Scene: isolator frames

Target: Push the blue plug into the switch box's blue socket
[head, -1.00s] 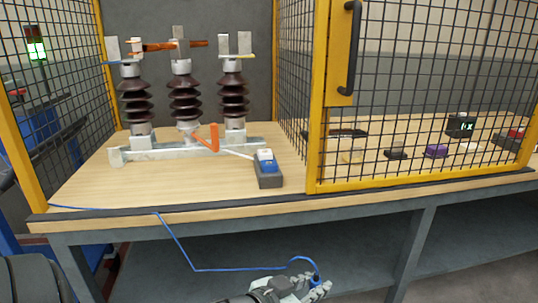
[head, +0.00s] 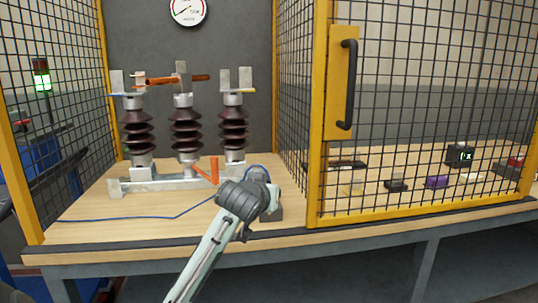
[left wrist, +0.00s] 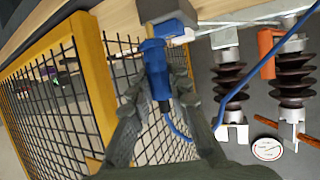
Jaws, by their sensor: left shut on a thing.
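The blue plug (left wrist: 156,68) is between the fingers of my left gripper (left wrist: 158,80) in the left wrist view, which is shut on it. In the head view my wrist covers most of the switch box (head: 275,214), plug and gripper. A blue cable (head: 150,218) lies across the tabletop to the plug. My right gripper is not in view.
Brown insulators (head: 184,130) with metal clips and an orange lever (head: 214,169) stand left of the box. The yellow mesh door (head: 318,120) stands close on the right. Small items, including a purple block (head: 436,182), lie behind it. The front left tabletop is mostly clear.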

